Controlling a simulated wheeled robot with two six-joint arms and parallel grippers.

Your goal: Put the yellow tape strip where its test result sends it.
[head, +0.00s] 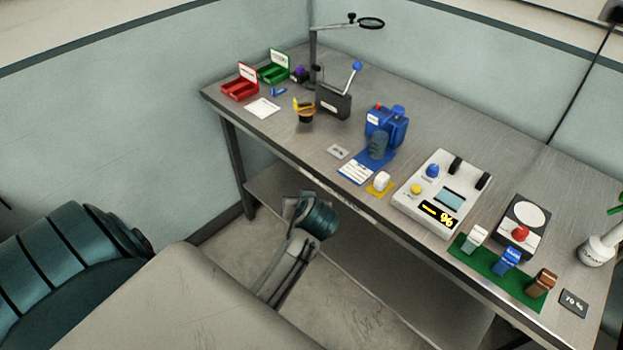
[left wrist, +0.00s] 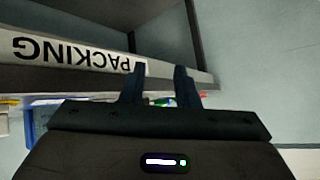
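A small yellow piece (head: 302,103), possibly the tape strip, shows at a dark, tan-topped round holder near the back left of the bench; it is too small to be sure. A white tester (head: 440,195) with a blue knob, a yellow button and a yellow "%" on its dark display stands at the middle right. Red (head: 240,88) and green (head: 273,72) labelled bins sit at the far left. In the left wrist view my left gripper (left wrist: 160,70) has its fingers apart with nothing between them. Neither gripper's fingers can be made out in the head view.
A black box with a blue-tipped lever (head: 333,103), a blue device (head: 386,125) and a red-buttoned device (head: 522,222) stand on the bench. A green mat (head: 470,257) holds three small blocks. A "70 %" card (head: 573,302) lies at right. A "PACKING" ledge (left wrist: 75,52) shows upside down.

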